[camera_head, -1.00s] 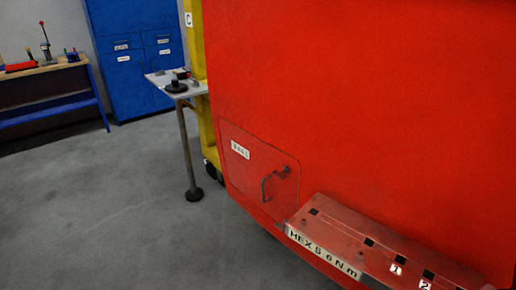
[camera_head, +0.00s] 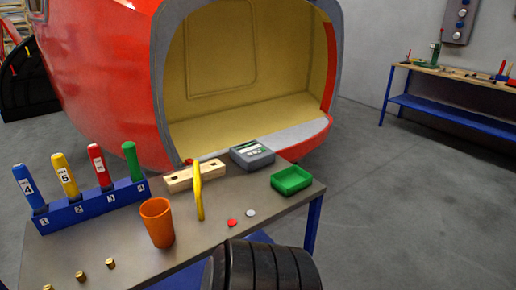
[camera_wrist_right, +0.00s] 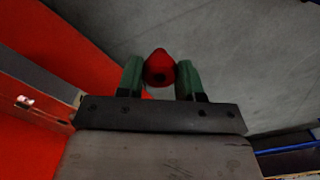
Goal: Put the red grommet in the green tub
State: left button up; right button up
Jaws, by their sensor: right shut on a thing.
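In the right wrist view, my right gripper (camera_wrist_right: 160,72) is shut on a small rounded red piece with a dark hole (camera_wrist_right: 158,62), which looks like the red grommet. It is held between green fingers above grey floor. In the head view, the green tub (camera_head: 291,180) stands at the right end of the grey bench (camera_head: 215,245), open at the top, and looks empty. Neither gripper can be made out in the head view.
A small red disc (camera_head: 232,223) and a white disc (camera_head: 250,213) lie in front of the tub.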

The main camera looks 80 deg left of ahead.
aim_at(291, 183)
jog(key=u, duration=2.25)
jog(key=i+l+u, duration=0.1)
jog(key=u, duration=0.3)
jog(key=i+l+u, duration=0.15)
jog(key=u, duration=0.25)
jog(key=i+l+u, duration=0.2)
jog(key=u, duration=0.2)
jog(key=i+l+u, duration=0.1)
jog(key=u, duration=0.35)
jog(key=i+l, duration=0.1)
jog(key=l, duration=0.4)
